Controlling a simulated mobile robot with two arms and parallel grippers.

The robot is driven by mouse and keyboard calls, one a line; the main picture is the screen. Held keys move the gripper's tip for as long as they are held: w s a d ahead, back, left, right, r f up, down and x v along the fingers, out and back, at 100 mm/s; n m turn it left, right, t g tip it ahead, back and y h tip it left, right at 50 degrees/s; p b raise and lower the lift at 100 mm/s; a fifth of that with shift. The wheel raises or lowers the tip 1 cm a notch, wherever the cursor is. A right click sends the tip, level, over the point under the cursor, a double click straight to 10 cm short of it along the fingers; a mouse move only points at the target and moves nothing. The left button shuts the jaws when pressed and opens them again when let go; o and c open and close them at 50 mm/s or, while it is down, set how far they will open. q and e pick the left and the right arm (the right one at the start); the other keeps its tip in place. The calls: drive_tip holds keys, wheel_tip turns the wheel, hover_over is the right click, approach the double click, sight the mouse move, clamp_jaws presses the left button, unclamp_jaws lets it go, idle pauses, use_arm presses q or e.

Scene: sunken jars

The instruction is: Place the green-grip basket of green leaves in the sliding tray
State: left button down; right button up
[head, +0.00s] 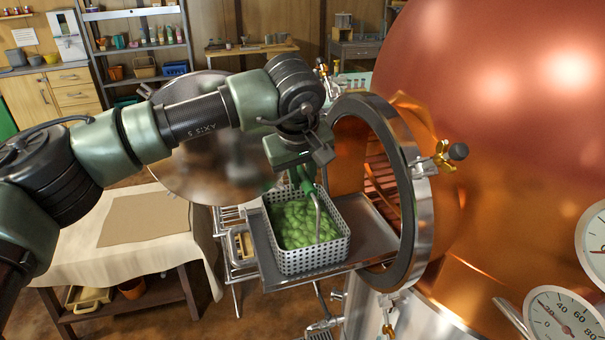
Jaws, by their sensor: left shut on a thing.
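The basket of green leaves (316,258) is a perforated metal box filled with bright green leaves. Its green grip (306,181) stands above it on a bent metal handle. My left gripper (307,172) comes down from above and is shut on the green grip, which its fingers partly hide. The basket is upright, over the sliding tray (370,226), which sticks out of the round opening of a copper vessel. I cannot tell whether the basket's bottom touches the tray. My right gripper is not in view.
The copper vessel (480,110) fills the right side, with a thick metal rim (411,200) around its opening and gauges at lower right. A round metal door (215,150) stands open behind my left arm. A cloth-covered table (75,235) stands at left.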

use_arm(q)
drive_tip(key=shift+f, duration=0.15)
drive_tip(key=c, duration=1.3)
unclamp_jaws()
drive_tip(key=shift+f, duration=0.1)
drive_tip(key=shift+r, duration=0.25)
drive_tip(key=shift+s+r+b, duration=0.2)
drive_tip(key=shift+b, duration=0.15)
drive_tip(key=b+v, duration=0.3)
drive_tip(key=v, duration=0.8)
drive_tip(key=shift+r, duration=0.15)
